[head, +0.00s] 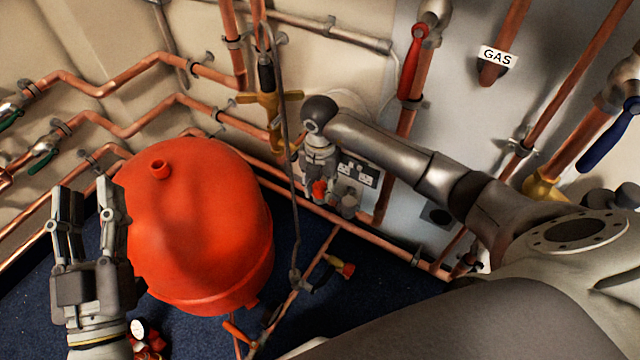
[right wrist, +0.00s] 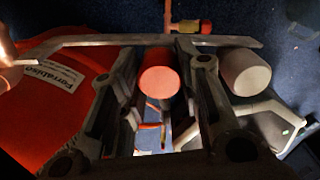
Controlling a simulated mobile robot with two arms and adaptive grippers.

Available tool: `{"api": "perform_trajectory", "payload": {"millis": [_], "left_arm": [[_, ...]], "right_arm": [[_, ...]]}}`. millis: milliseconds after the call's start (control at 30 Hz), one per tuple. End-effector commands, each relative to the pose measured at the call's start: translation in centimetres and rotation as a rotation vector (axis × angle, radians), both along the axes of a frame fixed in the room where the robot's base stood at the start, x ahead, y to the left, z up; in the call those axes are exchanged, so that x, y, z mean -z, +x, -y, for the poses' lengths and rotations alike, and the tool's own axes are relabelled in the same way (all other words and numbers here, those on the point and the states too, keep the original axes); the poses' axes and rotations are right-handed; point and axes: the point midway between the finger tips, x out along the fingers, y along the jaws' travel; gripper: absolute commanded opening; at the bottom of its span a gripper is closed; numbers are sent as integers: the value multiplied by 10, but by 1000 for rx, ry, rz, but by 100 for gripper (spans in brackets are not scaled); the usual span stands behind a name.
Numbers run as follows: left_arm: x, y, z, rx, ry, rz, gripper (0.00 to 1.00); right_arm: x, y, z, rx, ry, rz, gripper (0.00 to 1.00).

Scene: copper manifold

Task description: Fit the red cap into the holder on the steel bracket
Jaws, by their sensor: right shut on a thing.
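The red cap (head: 319,189) is between the fingers of my right gripper (head: 319,175), in front of the back wall. In the right wrist view the round red end of the cap (right wrist: 160,81) shows between the two fingers of my right gripper (right wrist: 158,95), which is shut on it. A grey cylinder (right wrist: 246,72) is just right of the fingers; I cannot tell whether it is the holder. A grey bar (right wrist: 105,41), perhaps the steel bracket, crosses above the cap in that view. My left gripper (head: 88,208) is open and empty, left of the red vessel.
A large red vessel (head: 200,225) stands on the blue floor at left centre. A thin grey line (head: 288,150) hangs left of my right gripper. Copper pipes (head: 140,120) run along the walls. A wall socket (head: 360,172) and a red-yellow valve (head: 343,268) are near my right gripper.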

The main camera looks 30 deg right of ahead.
Motion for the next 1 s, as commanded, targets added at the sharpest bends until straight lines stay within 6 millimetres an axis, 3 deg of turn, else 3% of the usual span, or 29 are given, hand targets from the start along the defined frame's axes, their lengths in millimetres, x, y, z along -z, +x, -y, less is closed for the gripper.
{"api": "perform_trajectory", "payload": {"millis": [567,600,767,1000], "left_arm": [[-4,-2,0,1,-8,27,40],[-4,-2,0,1,-8,27,40],[-4,-2,0,3,-8,26,40],[-4,-2,0,1,-7,25,40]], "right_arm": [[3,0,0,0,0,0,15],[3,0,0,0,0,0,35],[3,0,0,0,0,0,56],[3,0,0,0,0,0,56]]}}
